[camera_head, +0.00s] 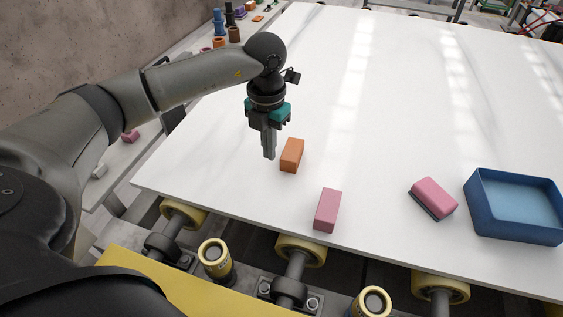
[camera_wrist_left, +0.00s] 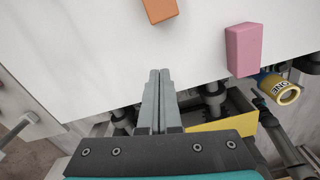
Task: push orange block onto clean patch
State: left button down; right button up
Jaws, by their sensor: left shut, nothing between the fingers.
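The orange block (camera_head: 292,155) stands on the white stone slab (camera_head: 330,80), toward its near left part. My left gripper (camera_head: 269,157) is shut and empty, pointing down just left of the orange block, with a small gap seeming to lie between them. In the left wrist view the shut fingers (camera_wrist_left: 158,75) point toward the slab, and the orange block (camera_wrist_left: 160,8) is cut by the top edge. I cannot make out a distinct clean patch on the slab. My right gripper is not in view.
A pink block (camera_head: 327,210) stands near the slab's front edge, and also shows in the left wrist view (camera_wrist_left: 243,48). A pink block with a dark base (camera_head: 433,198) and a blue tray (camera_head: 515,206) are at the right. The slab's middle is clear.

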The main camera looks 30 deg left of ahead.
aim_at(279, 175)
pick_arm(q)
notch_tip(279, 175, down, 10)
jog(key=shift+s+r+b, duration=0.1)
jog(key=shift+b, duration=0.9)
jog(key=w, duration=0.2)
jog(key=shift+w, duration=0.4)
jog(key=shift+w+b, duration=0.4)
jog(key=shift+w, duration=0.25)
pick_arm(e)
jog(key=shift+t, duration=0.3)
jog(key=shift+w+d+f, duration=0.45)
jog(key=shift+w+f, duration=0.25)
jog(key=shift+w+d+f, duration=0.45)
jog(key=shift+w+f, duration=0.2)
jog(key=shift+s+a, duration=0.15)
